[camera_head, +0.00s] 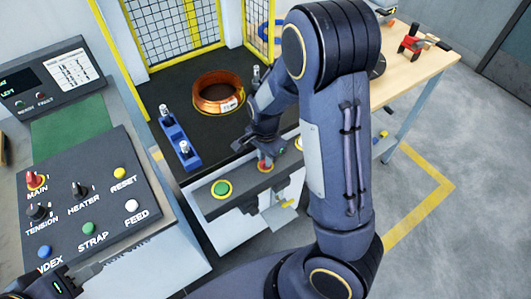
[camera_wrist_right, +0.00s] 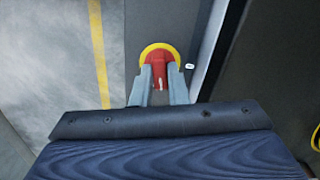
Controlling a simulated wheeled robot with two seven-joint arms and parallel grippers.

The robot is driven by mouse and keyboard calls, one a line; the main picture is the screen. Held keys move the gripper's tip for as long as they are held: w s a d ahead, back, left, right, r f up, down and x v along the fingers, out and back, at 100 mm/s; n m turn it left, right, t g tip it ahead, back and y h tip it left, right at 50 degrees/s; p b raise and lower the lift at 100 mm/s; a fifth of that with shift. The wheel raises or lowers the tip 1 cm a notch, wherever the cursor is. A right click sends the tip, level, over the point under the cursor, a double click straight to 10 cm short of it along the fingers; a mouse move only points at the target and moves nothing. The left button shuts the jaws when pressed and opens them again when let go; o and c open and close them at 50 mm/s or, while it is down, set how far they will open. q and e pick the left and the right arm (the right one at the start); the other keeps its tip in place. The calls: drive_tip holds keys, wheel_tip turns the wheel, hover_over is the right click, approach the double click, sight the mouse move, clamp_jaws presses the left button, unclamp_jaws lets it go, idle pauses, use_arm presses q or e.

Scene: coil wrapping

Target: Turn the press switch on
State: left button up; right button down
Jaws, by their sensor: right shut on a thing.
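The press switch is a red rotary knob (camera_head: 265,166) on a yellow ring, set in the front panel of the press. It also shows in the right wrist view (camera_wrist_right: 159,62), with a white mark on the knob. My right gripper (camera_head: 266,156) reaches down to it, and its two fingers (camera_wrist_right: 160,85) are closed on either side of the knob. The fingers hide part of the knob's sides. My left gripper (camera_head: 88,272) is at the lower left edge, near the control panel; its fingers are too unclear to read.
A green button (camera_head: 221,188) sits on the same panel, left of the knob. A copper coil (camera_head: 218,92) lies on the dark press bed behind, beside a blue fixture (camera_head: 178,137). The labelled control panel (camera_head: 80,195) stands at left, a wooden table (camera_head: 430,65) at back right.

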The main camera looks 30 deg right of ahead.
drive_tip(key=shift+r+m+p, duration=0.1)
drive_tip(key=shift+m+p, duration=0.4)
drive_tip(key=shift+m, duration=0.6)
drive_tip(key=c, duration=1.4)
unclamp_jaws()
drive_tip(key=shift+c, duration=0.2)
wheel_tip(320, 180, up, 8)
drive_tip(key=shift+f+p, duration=0.15)
drive_tip(key=shift+p, duration=0.35)
